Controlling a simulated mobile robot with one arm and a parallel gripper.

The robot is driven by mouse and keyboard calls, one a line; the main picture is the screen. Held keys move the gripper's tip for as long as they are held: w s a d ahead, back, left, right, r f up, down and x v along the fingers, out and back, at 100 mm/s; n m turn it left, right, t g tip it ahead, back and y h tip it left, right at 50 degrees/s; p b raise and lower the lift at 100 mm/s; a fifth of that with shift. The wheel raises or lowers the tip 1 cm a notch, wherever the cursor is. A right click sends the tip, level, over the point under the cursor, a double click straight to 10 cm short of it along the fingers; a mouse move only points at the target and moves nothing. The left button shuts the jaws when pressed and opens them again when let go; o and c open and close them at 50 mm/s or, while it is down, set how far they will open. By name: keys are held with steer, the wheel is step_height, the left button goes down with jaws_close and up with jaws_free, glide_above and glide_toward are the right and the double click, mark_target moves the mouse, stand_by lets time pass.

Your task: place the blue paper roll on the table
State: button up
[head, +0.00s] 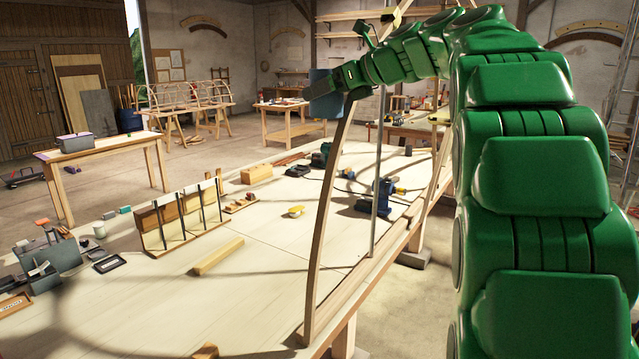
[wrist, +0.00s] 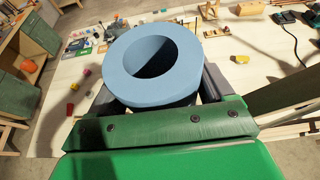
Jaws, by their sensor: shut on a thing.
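The blue paper roll (wrist: 150,65) is a short, thick blue ring with a dark hollow core, seen end-on in the wrist view. In the head view, the roll (head: 326,107) is up in the air at upper centre, above the far part of the table. My gripper (wrist: 152,92) is shut on the roll, with a dark finger at either side of it. In the head view, my gripper (head: 328,86) partly covers the roll. The table (head: 270,263) is a long pale wooden bench well below the roll.
A curved wooden lath (head: 328,225) rises from the table's right edge near the roll. A wooden rack (head: 180,222), a loose wood bar (head: 218,256), a yellow object (head: 296,211) and blue tools (head: 381,197) stand on the table. Its near middle is largely clear.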

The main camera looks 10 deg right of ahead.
steer(key=s+d+m+t+h, duration=0.1)
steer(key=s+d+m, duration=0.1)
steer(key=d, duration=1.2)
steer(key=w+d+f+n+g+y, duration=0.1)
steer(key=w+f, duration=0.2)
steer(key=f, duration=0.5)
steer(key=w+d+f+n, duration=0.1)
steer(key=w+f, duration=0.2)
steer(key=f, duration=0.4)
steer(key=w+a+f+n+g+y, duration=0.2)
steer(key=w+a+f+n+g, duration=0.1)
steer(key=a+f, duration=2.65)
steer(key=shift+d+f, duration=0.3)
steer(key=shift+f, duration=1.6)
steer(key=shift+d+f, duration=0.35)
steer(key=shift+f, duration=1.55)
steer(key=shift+d+f, duration=0.3)
steer(key=shift+f, duration=1.6)
steer(key=shift+f, duration=0.1)
